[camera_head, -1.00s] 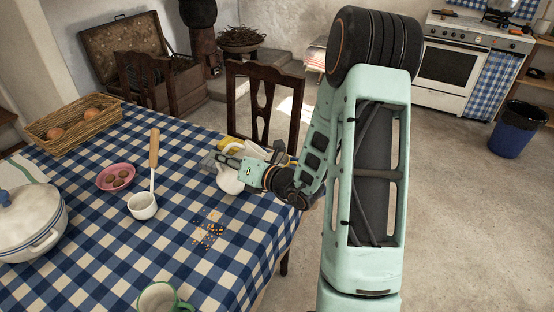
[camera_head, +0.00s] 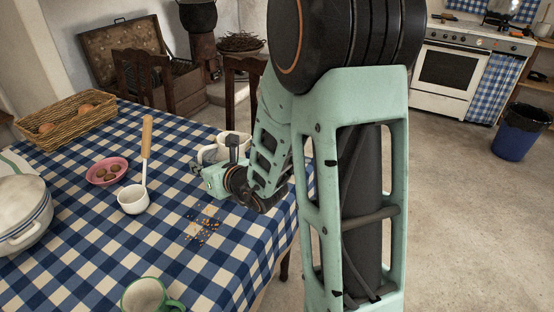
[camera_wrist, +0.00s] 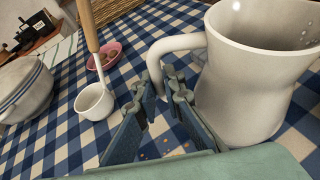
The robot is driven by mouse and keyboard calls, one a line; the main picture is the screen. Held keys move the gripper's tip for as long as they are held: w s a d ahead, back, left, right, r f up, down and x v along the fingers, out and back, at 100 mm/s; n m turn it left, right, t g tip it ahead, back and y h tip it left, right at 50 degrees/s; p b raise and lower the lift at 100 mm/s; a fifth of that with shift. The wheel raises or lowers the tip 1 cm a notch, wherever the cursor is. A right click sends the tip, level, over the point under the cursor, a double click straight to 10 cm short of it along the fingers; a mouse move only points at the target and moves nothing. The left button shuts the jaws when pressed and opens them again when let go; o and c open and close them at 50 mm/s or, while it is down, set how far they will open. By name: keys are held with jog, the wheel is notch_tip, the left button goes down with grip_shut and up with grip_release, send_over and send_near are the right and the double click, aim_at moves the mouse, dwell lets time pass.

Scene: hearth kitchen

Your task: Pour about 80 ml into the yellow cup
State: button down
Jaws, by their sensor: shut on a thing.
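A large white jug (camera_head: 236,142) is at the right side of the table, just behind my gripper (camera_head: 208,178) in the head view. In the wrist view the jug (camera_wrist: 245,85) fills the upper right and looks roughly upright. My gripper (camera_wrist: 165,100) is shut on the jug's handle (camera_wrist: 178,44), its jaws on the lower part. I cannot tell whether the jug's base touches the table, and its contents do not show. No yellow cup shows; my arm and the jug hide part of the table.
A white ladle-like pot (camera_head: 133,200) stands near a pink bowl (camera_head: 107,171) of brown things. A green-rimmed mug (camera_head: 148,297) is at the front edge, and crumbs (camera_head: 203,229) lie on the checked cloth. A basket (camera_head: 68,128) and lidded pot (camera_head: 22,212) stand left.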

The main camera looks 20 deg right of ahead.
jog(key=shift+a+f+n+h+b, duration=0.2)
jog(key=shift+f+n+b, duration=0.25)
jog(key=shift+b, duration=0.45)
jog(key=shift+a+f+n+h+b, duration=0.2)
jog(key=shift+f+b, duration=0.3)
jog(key=shift+b, duration=0.35)
